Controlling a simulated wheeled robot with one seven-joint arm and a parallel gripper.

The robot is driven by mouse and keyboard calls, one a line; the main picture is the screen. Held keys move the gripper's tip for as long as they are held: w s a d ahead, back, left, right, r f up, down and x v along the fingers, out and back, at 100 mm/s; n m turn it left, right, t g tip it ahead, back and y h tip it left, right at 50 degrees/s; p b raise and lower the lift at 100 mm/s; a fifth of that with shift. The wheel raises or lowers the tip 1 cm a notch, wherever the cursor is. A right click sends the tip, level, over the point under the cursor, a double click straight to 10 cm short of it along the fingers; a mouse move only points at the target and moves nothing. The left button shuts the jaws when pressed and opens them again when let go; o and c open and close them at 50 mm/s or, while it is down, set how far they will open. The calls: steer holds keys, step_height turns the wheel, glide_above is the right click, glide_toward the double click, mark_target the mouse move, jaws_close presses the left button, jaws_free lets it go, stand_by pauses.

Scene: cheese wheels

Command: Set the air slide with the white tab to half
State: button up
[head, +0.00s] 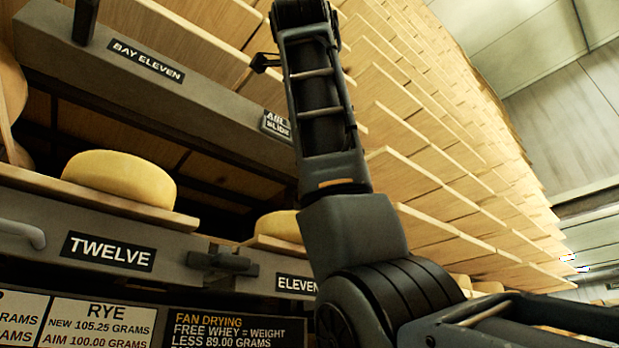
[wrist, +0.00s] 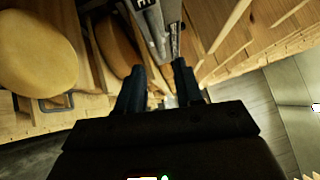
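A grey beam (head: 150,82) labelled BAY ELEVEN runs across the upper left of the head view. A partly hidden label (head: 277,124), seemingly AIR SLIDE, is on it beside my arm. A dark upright tab (head: 85,20) stands on the beam at the upper left, and a small dark piece (head: 265,62) juts out beside my arm. I cannot make out a white tab in either view. My gripper (wrist: 160,68) shows in the wrist view with its two dark fingers apart; a grey labelled bar (wrist: 155,25) lies beyond them. I see nothing held. The head view does not show the fingers.
A cheese wheel (head: 120,178) rests on a board above the TWELVE label (head: 108,251). Another wheel (head: 280,226) sits above ELEVEN, partly behind my arm. Wooden shelf boards (head: 400,120) rise close on the right. Open room shows at the far right.

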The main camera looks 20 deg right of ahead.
steer(key=shift+p+x, duration=1.45)
steer(key=shift+x, duration=2.5)
steer(key=shift+c, duration=0.5)
jaws_close()
